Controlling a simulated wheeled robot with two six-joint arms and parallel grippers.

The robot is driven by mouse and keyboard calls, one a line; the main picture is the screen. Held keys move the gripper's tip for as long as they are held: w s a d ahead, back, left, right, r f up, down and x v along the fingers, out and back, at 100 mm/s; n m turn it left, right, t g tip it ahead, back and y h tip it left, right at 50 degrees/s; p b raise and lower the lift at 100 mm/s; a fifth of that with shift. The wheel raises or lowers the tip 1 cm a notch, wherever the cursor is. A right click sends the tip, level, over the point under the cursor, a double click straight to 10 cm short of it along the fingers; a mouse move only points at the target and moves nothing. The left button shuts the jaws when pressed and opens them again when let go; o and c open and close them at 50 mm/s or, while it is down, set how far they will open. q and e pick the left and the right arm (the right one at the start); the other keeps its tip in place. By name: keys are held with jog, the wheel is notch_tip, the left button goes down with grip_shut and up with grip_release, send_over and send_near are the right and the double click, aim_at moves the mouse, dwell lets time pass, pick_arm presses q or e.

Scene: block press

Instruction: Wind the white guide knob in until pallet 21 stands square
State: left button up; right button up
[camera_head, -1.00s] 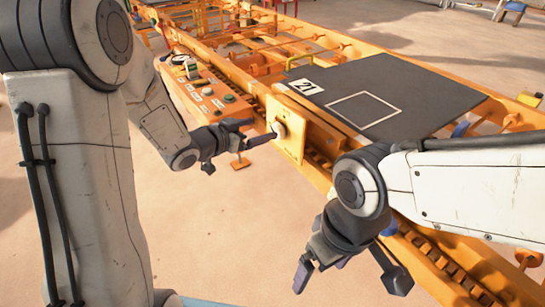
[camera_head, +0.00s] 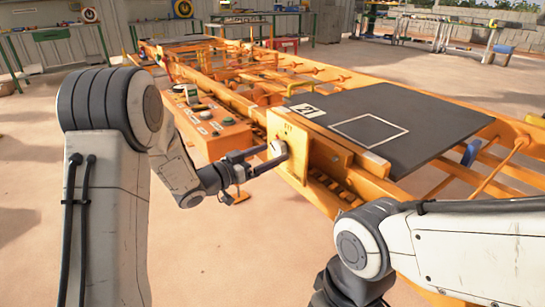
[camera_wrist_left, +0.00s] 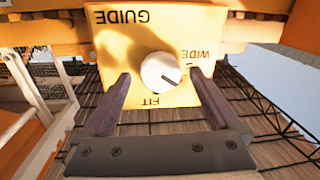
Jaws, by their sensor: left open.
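The white guide knob (camera_head: 278,149) sits on a yellow panel (camera_head: 290,138) on the side of the orange frame. In the left wrist view the knob (camera_wrist_left: 160,72) has a dark mark pointing lower right, between the upside-down words FIT and WIDE. My left gripper (camera_head: 266,158) is open, with one finger on either side of the knob; gaps show and neither finger clearly touches it. Pallet 21 (camera_head: 420,122), a dark slab with a white outlined square, lies flat on the frame; I cannot tell whether it is square. My right gripper (camera_head: 345,288) is cut off at the bottom edge, its fingers hidden.
An orange control box (camera_head: 213,130) with buttons stands left of the panel, close to my left arm. The orange frame (camera_head: 460,170) runs back to the left. Workbenches stand far behind. The floor at front left is clear.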

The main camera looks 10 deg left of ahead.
pick_arm(q)
jog(key=shift+x, duration=0.9)
jog(key=c, duration=1.3)
jog(key=shift+f+m+b, duration=0.2)
jog(key=shift+m+b, duration=0.4)
jog(key=shift+b, duration=0.1)
jog(key=shift+c, duration=0.2)
jog(key=shift+r+m+b, duration=0.15)
jog(key=shift+m+b, duration=0.3)
jog(key=shift+m, duration=0.55)
jog(key=o, duration=1.3)
jog(key=shift+o, duration=0.2)
